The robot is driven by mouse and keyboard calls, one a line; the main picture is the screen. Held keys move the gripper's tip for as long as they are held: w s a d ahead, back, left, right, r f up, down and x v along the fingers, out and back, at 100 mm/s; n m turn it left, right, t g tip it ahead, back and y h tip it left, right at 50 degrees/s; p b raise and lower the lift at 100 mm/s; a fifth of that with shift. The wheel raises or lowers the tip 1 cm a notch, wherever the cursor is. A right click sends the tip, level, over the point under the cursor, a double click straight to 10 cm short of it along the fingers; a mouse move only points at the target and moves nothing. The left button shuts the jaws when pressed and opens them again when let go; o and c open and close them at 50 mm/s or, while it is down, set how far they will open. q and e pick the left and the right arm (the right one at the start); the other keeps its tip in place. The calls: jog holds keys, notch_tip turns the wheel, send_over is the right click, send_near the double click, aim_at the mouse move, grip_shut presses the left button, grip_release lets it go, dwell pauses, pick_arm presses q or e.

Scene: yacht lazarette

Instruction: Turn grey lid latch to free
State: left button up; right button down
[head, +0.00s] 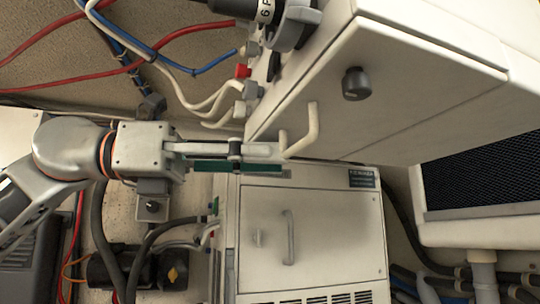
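A dark grey knob-like latch (355,83) sits on the face of the large white lid or panel (420,75) at upper right. Its markings are too small to read. A pale looped handle (303,132) stands near that panel's lower left corner. My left gripper (282,152) comes in from the left, with its fingertips at the foot of this handle in the picture, left of and below the knob. I cannot tell whether they touch the handle. The fingers show edge-on, so their gap is hidden. My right gripper is not in view.
A dark grille (485,175) is at right. Red, blue and white cables (190,70) run along the upper left. Hoses and a black motor-like part (135,270) are at lower left.

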pick_arm(q)
jog(key=shift+d, duration=0.55)
